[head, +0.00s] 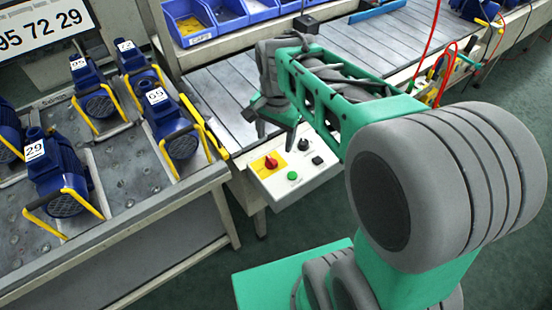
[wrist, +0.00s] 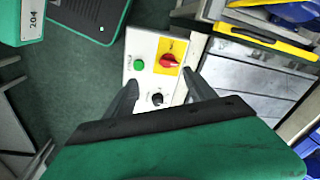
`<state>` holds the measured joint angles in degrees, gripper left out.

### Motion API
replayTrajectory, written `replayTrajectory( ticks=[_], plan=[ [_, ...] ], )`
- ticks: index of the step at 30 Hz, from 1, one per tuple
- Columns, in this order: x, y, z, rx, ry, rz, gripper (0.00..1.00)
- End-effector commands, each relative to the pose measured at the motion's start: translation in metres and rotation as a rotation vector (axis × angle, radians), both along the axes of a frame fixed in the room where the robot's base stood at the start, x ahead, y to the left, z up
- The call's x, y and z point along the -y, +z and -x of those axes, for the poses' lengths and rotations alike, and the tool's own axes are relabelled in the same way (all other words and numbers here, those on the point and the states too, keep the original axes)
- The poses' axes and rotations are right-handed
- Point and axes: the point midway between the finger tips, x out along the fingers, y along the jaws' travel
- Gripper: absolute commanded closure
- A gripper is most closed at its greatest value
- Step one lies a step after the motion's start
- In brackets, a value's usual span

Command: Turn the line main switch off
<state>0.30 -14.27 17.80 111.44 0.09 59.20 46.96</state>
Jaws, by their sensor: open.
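In the wrist view the red switch (wrist: 169,61) lies beyond my fingertips, towards the upper right of the white panel. A green button (wrist: 139,65) and a black knob (wrist: 157,99) share the panel. My gripper (head: 275,125) is open and empty above and behind the box in the head view. In the wrist view its two fingers (wrist: 160,85) stand apart on either side of the panel. Neither touches the switch.
Blue pumps with yellow handles (head: 55,170) stand on a metal table (head: 140,205) at left. The slatted conveyor (head: 230,95) runs behind the box, with blue bins (head: 195,20) beyond. Red hoses (head: 430,50) hang at right. Floor in front of the box is partly free.

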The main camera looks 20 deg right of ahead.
Motion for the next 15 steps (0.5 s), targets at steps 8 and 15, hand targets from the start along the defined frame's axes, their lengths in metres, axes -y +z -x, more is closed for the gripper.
replayTrajectory(
  ticks=[8,15],
  plan=[
    [0.005,-0.065,-0.044,-0.106,-0.437,-0.022,0.36],
    [0.004,-0.106,-0.043,-0.107,-0.434,-0.022,0.36]
  ],
)
